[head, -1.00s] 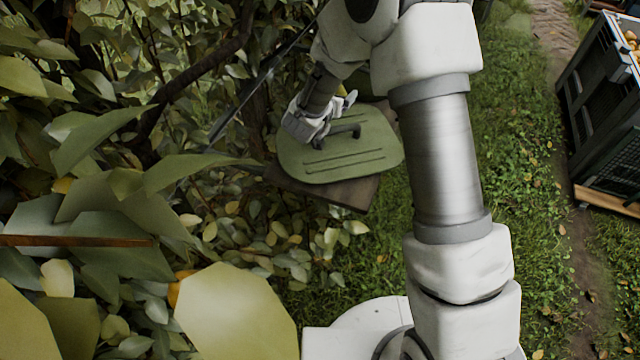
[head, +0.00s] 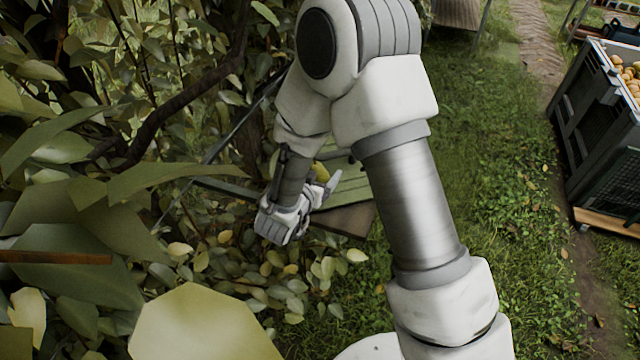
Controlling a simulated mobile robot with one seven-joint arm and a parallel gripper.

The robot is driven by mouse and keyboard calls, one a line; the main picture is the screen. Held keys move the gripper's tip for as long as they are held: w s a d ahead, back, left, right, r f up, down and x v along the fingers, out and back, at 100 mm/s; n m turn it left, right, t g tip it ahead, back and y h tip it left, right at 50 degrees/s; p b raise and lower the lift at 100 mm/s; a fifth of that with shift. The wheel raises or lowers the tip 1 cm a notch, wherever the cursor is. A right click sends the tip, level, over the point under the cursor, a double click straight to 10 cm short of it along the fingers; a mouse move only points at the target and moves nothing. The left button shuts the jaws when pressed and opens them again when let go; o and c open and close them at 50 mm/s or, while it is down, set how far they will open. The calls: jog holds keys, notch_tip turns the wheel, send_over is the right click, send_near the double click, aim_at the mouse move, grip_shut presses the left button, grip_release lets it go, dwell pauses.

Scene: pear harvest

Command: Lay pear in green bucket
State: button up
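My gripper (head: 304,208) is left of the green slab-like surface (head: 350,190), among the leaves at the tree's edge. A pale finger part points up and right, but the gap between the fingers is hidden. A small yellow patch (head: 327,149) shows behind my arm; it may be a pear, but most of it is covered. The green surface rests on a brown wooden board (head: 345,221) and is mostly hidden by my arm. I cannot make out a clear green bucket.
Leafy branches (head: 140,200) fill the left side, with large leaves close to the camera. A dark crate (head: 590,110) of yellowish fruit stands on a wooden pallet (head: 607,223) at the right. Open grass (head: 500,170) lies between.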

jog(key=shift+f+b, duration=0.45)
jog(key=shift+f, duration=1.3)
jog(key=shift+f, duration=0.2)
jog(key=o, duration=1.4)
jog(key=shift+c, duration=0.2)
jog(key=shift+r, duration=0.1)
